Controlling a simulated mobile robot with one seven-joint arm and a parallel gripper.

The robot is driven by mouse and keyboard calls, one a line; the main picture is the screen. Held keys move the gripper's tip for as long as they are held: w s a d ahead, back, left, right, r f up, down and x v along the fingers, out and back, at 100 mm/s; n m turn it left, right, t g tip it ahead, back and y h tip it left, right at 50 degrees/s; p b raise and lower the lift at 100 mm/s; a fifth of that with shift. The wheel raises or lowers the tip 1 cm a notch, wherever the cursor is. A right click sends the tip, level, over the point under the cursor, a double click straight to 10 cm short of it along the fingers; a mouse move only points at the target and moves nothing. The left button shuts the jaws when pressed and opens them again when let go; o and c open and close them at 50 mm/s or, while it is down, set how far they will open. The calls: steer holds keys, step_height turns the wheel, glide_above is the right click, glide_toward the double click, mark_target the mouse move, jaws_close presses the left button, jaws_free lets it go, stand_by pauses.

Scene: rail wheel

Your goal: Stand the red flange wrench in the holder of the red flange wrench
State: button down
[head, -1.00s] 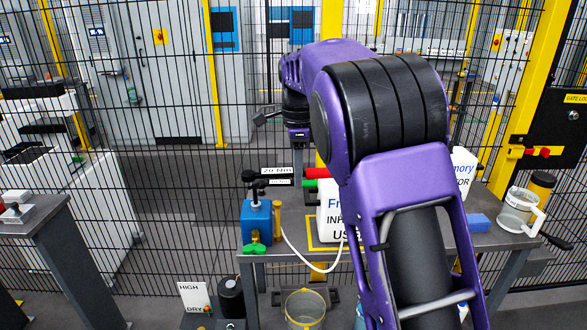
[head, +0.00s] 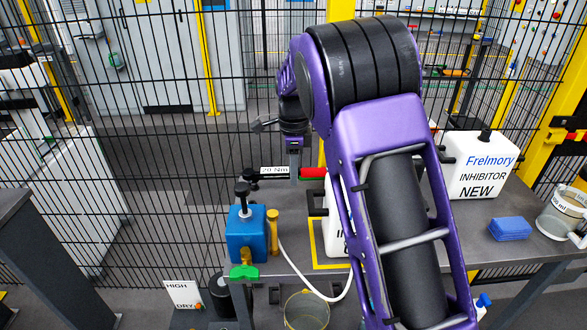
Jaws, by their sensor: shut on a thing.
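The red flange wrench shows as a red handle (head: 313,172) with a dark shaft and a white "20 Nm" label to its left. It lies roughly level across the picture, above the bench. My gripper (head: 294,175) is shut on it between label and handle, pointing down; the fingertips are small and partly hidden. A sliver of green shows just under the red handle, perhaps another wrench's handle. Black bracket-like parts (head: 316,202) show below on the bench, beside my arm. I cannot tell whether they are the holder of the red flange wrench.
The bench (head: 415,236) carries a blue pump-like box (head: 247,233) at left, a white canister (head: 482,165), a blue block (head: 509,229) and a clear jug (head: 562,215) at right. My arm hides the bench's middle. A mesh fence stands behind.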

steer(key=shift+r, duration=0.15)
steer(key=shift+p, duration=0.3)
steer(key=b, duration=0.2)
glide_above(294, 205)
steer(key=shift+f, duration=2.55)
steer(key=shift+p, duration=0.65)
steer(key=shift+f+b, duration=0.45)
steer(key=shift+f, duration=0.45)
steer(key=c, duration=0.7)
jaws_free()
steer(key=shift+c, duration=0.2)
